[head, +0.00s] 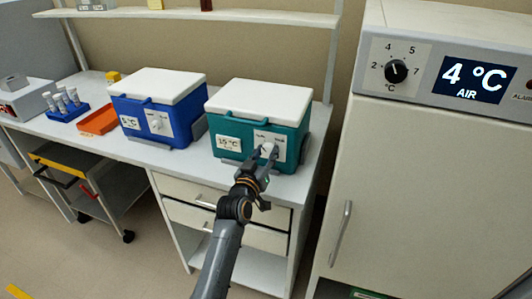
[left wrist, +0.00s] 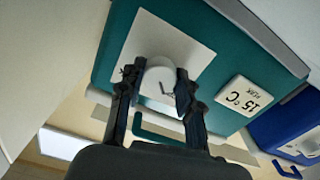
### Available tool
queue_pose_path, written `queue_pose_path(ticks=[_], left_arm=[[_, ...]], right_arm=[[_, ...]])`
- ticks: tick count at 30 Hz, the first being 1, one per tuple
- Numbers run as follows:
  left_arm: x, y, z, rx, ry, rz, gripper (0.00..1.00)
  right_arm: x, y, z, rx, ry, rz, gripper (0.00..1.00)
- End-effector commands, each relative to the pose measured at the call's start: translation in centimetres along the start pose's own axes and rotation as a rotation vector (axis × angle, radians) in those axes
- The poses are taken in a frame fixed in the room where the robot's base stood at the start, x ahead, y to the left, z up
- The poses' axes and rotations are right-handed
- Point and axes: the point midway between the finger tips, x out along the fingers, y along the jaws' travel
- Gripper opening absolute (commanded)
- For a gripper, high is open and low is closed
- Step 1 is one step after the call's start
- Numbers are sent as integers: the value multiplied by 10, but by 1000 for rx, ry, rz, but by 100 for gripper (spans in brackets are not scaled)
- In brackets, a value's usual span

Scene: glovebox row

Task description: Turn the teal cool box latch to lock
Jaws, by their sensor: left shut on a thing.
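The teal cool box (head: 262,118) stands on the bench under a closed white lid, with a "15 °C" label on its front. Its latch is a white round knob (head: 268,149) on a pale plate at the front right. In the left wrist view the box (left wrist: 115,50) appears upside down, and the latch knob (left wrist: 160,76) shows a dark mark on its face. My left gripper (head: 264,160) reaches the box front from below. Its fingers (left wrist: 157,92) are shut on the knob, one on each side. My right gripper is in neither view.
A blue cool box (head: 158,107) stands left of the teal one. Further left are an orange tray (head: 98,120) and a blue vial rack (head: 67,108). A tall cabinet (head: 425,170) with a "4 °C" display stands close on the right.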

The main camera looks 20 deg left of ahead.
Motion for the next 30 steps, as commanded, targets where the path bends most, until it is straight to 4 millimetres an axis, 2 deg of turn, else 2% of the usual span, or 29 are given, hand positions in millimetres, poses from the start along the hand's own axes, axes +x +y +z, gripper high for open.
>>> queue_pose_path(ticks=[15, 30], left_arm=[[0, 0, -2, 418, -2, 1, 3], [0, 0, -1, 894, -1, 1, 3]], right_arm=[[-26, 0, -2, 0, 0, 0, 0], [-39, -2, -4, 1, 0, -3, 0]])
